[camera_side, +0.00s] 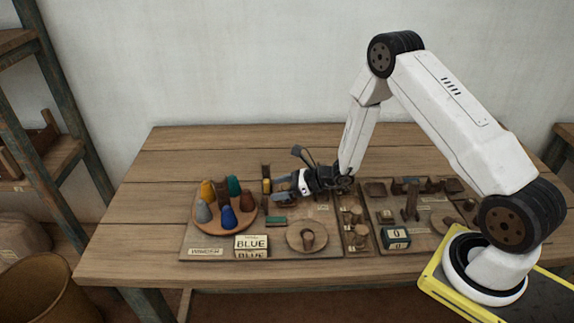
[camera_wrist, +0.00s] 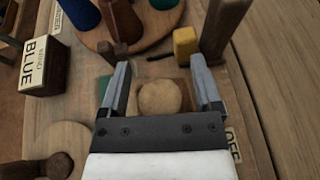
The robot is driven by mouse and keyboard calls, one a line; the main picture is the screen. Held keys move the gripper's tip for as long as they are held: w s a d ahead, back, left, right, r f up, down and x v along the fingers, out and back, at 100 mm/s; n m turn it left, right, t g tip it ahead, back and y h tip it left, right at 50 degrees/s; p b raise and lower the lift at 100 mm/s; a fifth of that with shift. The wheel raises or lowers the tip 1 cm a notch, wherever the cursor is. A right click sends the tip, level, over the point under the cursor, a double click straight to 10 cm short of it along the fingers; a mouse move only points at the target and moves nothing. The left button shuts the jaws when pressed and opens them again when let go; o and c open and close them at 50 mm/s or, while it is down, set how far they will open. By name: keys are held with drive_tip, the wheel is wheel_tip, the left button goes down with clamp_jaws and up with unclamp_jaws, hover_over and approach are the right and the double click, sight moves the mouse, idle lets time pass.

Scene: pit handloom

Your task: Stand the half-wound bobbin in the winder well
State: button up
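My gripper (camera_wrist: 160,63) is open in the wrist view, its two grey fingers apart. Between them is a round tan top (camera_wrist: 160,98), with gaps on both sides; it is seen end-on, so I cannot tell whether it is the half-wound bobbin. In the side view my gripper (camera_side: 284,188) is low over the winder board (camera_side: 220,256), right of the round cone tray (camera_side: 206,228), and hides what is under it. A round disc (camera_side: 293,241) with a brown peg (camera_side: 308,239) is in front of it. I cannot make out the winder well for certain.
Several coloured cones stand on the tray. A yellow block (camera_wrist: 186,42) and a wooden post (camera_wrist: 224,32) rise close beyond my fingers. A BLUE box (camera_side: 252,246) stands at the front. A second board with small parts is to the right. The table's back left is clear.

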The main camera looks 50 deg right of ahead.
drive_tip(key=shift+r, duration=0.1)
drive_tip(key=shift+r, duration=0.1)
drive_tip(key=v, duration=1.2)
idle(0.7)
drive_tip(key=s+a+r+n+g+h, duration=0.4)
drive_tip(key=s+a+n+g, duration=0.65)
drive_tip(key=n, duration=0.75)
wheel_tip(320, 180, up, 5)
drive_tip(key=s+d+n+t+h, duration=0.1)
drive_tip(key=n+h, duration=0.3)
drive_tip(key=n, duration=0.6)
drive_tip(key=shift+s+d+r+n+t, duration=0.2)
drive_tip(key=shift+d+r+n+t, duration=0.1)
drive_tip(key=shift+d+t, duration=0.3)
